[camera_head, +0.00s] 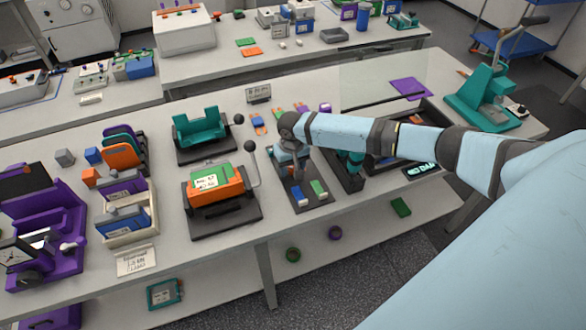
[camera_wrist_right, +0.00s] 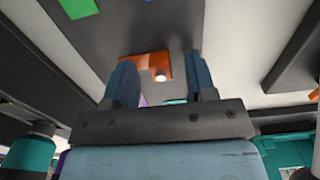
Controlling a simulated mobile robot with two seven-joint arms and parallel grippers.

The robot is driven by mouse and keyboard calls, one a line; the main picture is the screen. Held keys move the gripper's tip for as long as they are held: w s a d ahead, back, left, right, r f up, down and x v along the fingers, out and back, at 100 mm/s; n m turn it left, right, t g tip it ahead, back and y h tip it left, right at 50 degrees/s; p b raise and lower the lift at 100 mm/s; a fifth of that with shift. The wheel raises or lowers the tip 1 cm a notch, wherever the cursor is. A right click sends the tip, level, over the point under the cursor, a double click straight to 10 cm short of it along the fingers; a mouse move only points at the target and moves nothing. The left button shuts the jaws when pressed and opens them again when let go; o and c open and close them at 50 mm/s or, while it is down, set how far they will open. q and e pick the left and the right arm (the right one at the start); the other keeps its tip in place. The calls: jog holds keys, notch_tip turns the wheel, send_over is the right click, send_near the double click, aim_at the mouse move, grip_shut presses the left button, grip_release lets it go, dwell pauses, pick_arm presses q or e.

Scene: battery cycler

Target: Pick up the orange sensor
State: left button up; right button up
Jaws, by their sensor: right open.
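The orange sensor (camera_wrist_right: 136,64) is a small orange block with a pale round knob on its face. It lies on a dark mat in the right wrist view, between and just beyond the fingertips of my right gripper (camera_wrist_right: 160,66). The two fingers stand apart, one on each side of it, and do not visibly grip it. My left gripper is in neither view.
Blue-and-white (camera_head: 299,196) and green (camera_head: 319,189) blocks lie on the mat's near end. An orange-and-green device with a lever (camera_head: 215,187) stands to the left. Small coloured pieces (camera_head: 258,125) lie behind the gripper. A dark tray is to the right, under my arm.

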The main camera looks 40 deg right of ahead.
jog(key=shift+f, duration=0.1)
jog(key=shift+c, duration=0.5)
grip_shut()
